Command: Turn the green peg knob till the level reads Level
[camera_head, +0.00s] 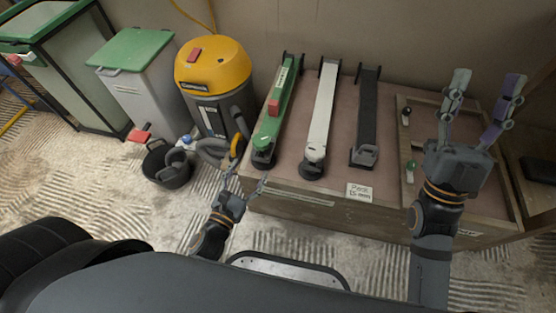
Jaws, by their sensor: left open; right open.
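A green round knob (411,164) stands on a pale plate inside the wooden-framed panel at the right of the bench. My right gripper (487,88) is open and empty, its fingers pointing away over the panel, to the right of and beyond the green knob. My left gripper (244,184) is open and empty near the bench's front left corner, well left of the green knob. I cannot pick out a level or any reading at this size.
A black knob (406,113) sits behind the green one. Green (273,124), white (321,115) and dark (367,115) long tools lie on the bench. A yellow-topped vacuum (213,66), a black bucket (168,166) and bins stand left. A small label (359,191) is on the bench's front edge.

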